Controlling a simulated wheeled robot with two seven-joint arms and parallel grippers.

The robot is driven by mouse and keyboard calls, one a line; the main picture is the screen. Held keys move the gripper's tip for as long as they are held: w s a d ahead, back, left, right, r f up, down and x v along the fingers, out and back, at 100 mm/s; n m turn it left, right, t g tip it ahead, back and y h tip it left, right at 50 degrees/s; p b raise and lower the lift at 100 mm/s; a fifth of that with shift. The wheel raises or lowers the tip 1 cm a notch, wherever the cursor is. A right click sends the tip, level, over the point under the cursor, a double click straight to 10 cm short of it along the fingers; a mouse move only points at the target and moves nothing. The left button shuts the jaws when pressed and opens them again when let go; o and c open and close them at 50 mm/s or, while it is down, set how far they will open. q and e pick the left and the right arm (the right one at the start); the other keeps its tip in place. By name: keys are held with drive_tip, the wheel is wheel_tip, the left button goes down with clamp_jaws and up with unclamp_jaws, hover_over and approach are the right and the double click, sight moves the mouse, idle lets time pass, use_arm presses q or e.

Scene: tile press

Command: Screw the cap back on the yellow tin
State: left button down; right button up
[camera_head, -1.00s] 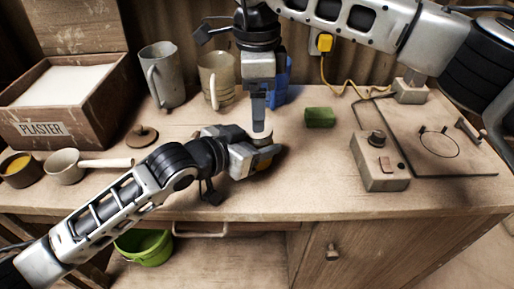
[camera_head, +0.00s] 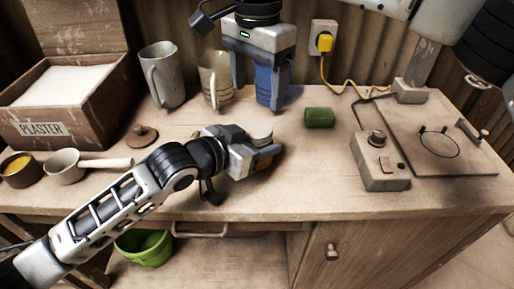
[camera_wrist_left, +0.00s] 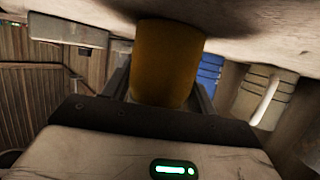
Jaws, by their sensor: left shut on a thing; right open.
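The yellow tin (camera_head: 265,163) stands on the bench and is mostly hidden by my left gripper (camera_head: 258,160) in the head view. My left gripper is shut on it. The tin's yellow side (camera_wrist_left: 165,60) fills the middle of the left wrist view between the fingers. A pale grey round cap (camera_head: 261,133) sits on top of the tin in the head view; I cannot tell how tightly it is seated. My right gripper (camera_head: 259,103) is open and empty, above and behind the tin, in front of a blue container (camera_head: 265,85).
A grey mug (camera_head: 163,80) and a beige mug (camera_head: 216,82) stand at the back.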

sight(257, 128)
drive_tip(key=shift+f, duration=0.1)
drive_tip(key=shift+f, duration=3.95)
drive_tip(key=c, duration=1)
drive_tip(key=m, duration=0.9)
drive_tip(key=shift+m, duration=0.4)
drive_tip(key=o, duration=1.1)
drive_tip(key=shift+s, duration=0.1)
